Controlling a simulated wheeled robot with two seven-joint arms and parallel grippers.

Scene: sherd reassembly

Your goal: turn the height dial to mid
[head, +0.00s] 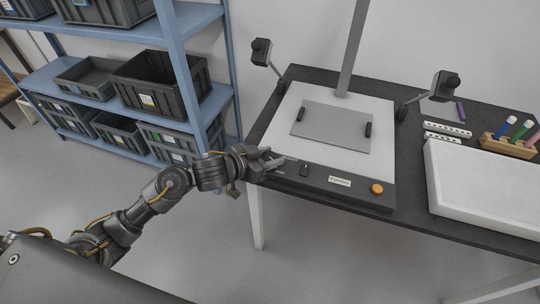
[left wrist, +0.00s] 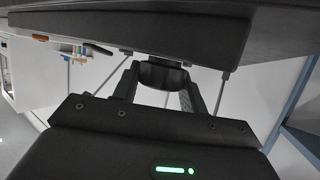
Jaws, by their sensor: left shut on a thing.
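My left gripper (head: 270,161) is at the front left corner of the copy-stand-like device, against its dark front panel (head: 340,192). In the left wrist view the two fingers close on a dark round knob (left wrist: 163,72), which I take to be the height dial. In the head view the gripper hides this knob, and no pointer or scale marks can be read, so its setting cannot be told. My right gripper is in neither view.
The front panel also carries a small black switch (head: 304,170) and an orange button (head: 377,188). A grey plate (head: 330,128) lies on the white base (head: 382,140). Two lamps (head: 261,52) flank the column (head: 353,45). A blue shelf (head: 150,33) with bins stands left.

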